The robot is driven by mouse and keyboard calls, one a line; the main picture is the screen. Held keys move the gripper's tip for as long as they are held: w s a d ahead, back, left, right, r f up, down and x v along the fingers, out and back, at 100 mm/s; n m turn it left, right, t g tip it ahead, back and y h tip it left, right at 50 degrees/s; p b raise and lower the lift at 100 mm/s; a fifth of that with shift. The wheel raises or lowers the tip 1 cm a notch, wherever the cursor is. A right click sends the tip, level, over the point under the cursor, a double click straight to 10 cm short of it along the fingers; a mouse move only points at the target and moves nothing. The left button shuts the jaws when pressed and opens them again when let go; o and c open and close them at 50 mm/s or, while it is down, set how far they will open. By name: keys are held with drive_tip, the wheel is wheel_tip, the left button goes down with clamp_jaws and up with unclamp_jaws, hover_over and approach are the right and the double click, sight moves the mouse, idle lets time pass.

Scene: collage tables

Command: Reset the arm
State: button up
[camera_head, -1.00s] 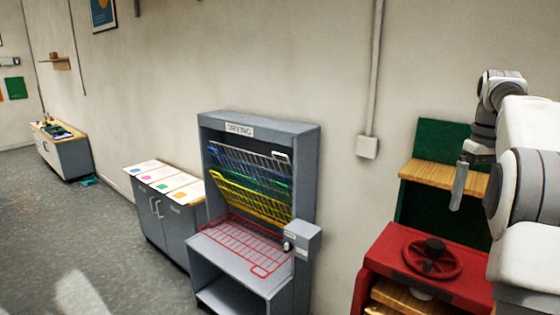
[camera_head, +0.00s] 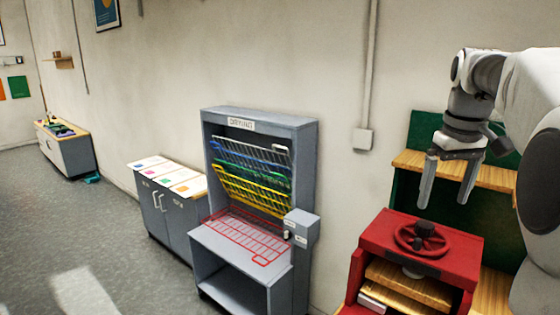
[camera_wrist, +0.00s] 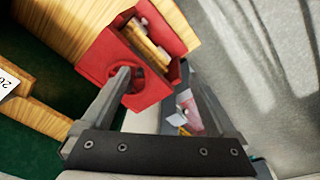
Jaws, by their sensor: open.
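My gripper (camera_head: 447,196) is open and empty in the head view. Its two fingers point down, above the red press (camera_head: 383,236) with its dark-hubbed red wheel (camera_head: 422,239). In the wrist view my gripper (camera_wrist: 165,100) shows its two fingers spread apart with nothing held between them. The red press (camera_wrist: 95,65) lies beyond the fingers there, and the left finger overlaps its wheel in the picture.
A grey drying rack (camera_head: 308,170) with coloured wire shelves stands left of the press. A grey cabinet (camera_head: 182,222) with cards on top is beside it. A green back panel with a wooden shelf (camera_head: 412,160) stands behind my gripper. Grey floor is clear at left.

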drive_tip(key=s+a+f+t+b, duration=0.2)
drive_tip(key=s+a+f, duration=0.2)
drive_tip(key=s+a, duration=0.65)
drive_tip(key=s+a+f+t+b, duration=0.1)
drive_tip(key=s+a+f, duration=0.2)
drive_tip(key=s+f, duration=0.2)
drive_tip(key=s+a+f+m+t, duration=0.1)
drive_tip(key=s+a+f, duration=0.2)
drive_tip(key=s+f, duration=0.2)
drive_tip(key=shift+s+a+f+b, duration=0.2)
drive_tip(key=shift+s+f+b, duration=0.15)
drive_tip(key=shift+f, duration=0.15)
